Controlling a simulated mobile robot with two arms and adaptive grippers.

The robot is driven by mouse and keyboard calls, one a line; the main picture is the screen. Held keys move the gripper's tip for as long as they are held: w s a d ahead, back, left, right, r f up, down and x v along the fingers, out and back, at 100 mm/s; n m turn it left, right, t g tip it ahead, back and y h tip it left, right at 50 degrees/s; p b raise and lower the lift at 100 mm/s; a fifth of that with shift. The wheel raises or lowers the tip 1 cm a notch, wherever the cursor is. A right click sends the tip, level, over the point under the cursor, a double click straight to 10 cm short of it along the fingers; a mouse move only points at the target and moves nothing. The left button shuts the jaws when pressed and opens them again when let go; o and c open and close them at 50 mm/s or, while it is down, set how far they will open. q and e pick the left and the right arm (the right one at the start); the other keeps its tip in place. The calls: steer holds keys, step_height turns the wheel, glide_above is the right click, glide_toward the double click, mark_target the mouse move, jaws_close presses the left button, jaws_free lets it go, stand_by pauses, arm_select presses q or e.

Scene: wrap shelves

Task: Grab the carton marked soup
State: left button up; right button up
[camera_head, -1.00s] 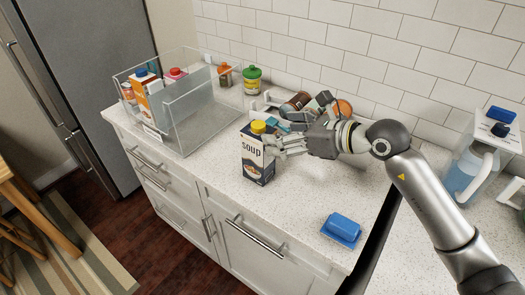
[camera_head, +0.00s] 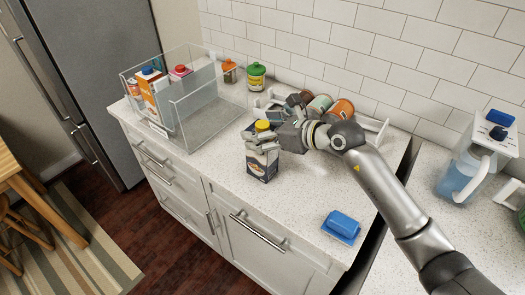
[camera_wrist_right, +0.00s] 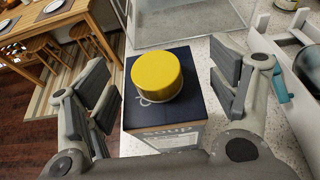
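The soup carton (camera_head: 262,168) is dark blue and white with a yellow cap and stands upright on the counter near its front edge. My left gripper is not in view.
A clear bin (camera_head: 208,129) holding cartons stands to the left. A green can (camera_head: 256,77) and a small orange-brown jar (camera_head: 229,71) are behind. A white rack (camera_head: 374,131) with cans lies behind my gripper. A blue butter dish (camera_head: 342,225) is front right; a pitcher (camera_head: 466,170) is farther right.

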jaws_close()
steer(key=shift+w+r, duration=0.1)
steer(key=shift+r, duration=0.05)
stand_by(0.4)
steer(key=shift+r, duration=0.15)
